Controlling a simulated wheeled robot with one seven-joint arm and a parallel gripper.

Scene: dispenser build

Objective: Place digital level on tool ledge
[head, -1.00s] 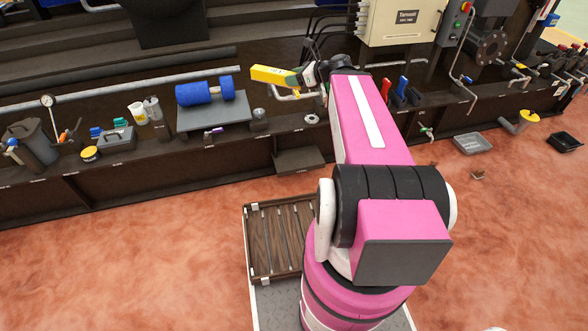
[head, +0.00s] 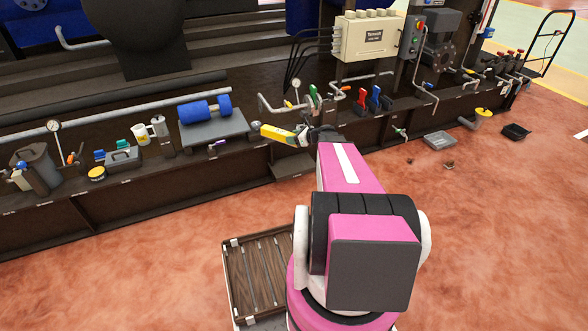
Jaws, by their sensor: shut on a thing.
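My gripper (head: 303,137), in the head view, is shut on a long yellow digital level (head: 276,132). The level sticks out to the left from the jaws, roughly flat. It appears over or just at the front of the dark ledge (head: 190,166) that runs along the machine, right of the grey plate. I cannot tell whether it touches the ledge. The jaws are small here and partly hidden by my wrist and pink arm.
A blue roller (head: 205,110) lies on a grey plate (head: 222,131) left of the level. Farther left are a white-and-yellow cup (head: 141,135), a grey toolbox (head: 123,158) and a gauge (head: 55,128). Red and blue clamps (head: 374,97) stand to the right. The red floor in front is largely clear.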

